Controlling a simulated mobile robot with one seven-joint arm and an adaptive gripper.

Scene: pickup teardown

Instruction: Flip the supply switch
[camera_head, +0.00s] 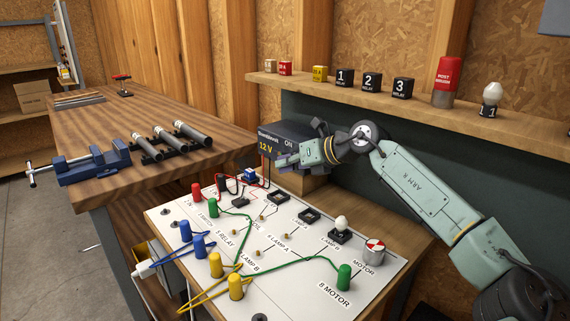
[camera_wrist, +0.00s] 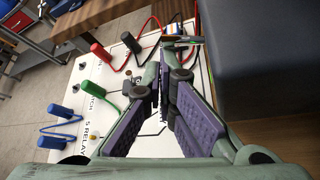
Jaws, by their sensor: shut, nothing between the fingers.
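The supply is a dark box (camera_head: 283,133) with a yellow "12 V" and an "ON" label on its front, standing on a wooden block behind the white board. My gripper (camera_head: 283,160) is in front of the supply's lower front, with its fingers shut and empty. Whether it touches the box I cannot tell. The switch itself is not clearly seen; my gripper and wrist cover part of the front. In the wrist view, my gripper's purple-padded fingers (camera_wrist: 178,42) come together at the tips, beside a large dark box (camera_wrist: 262,50) at the right.
The white board (camera_head: 190,262) carries colored plugs, wires, sockets, a bulb and a motor (camera_head: 375,250). A shelf (camera_head: 330,90) above holds numbered relays and a red-capped bottle (camera_head: 444,75). A workbench (camera_head: 100,125) with a blue vise (camera_head: 90,165) stands at the left.

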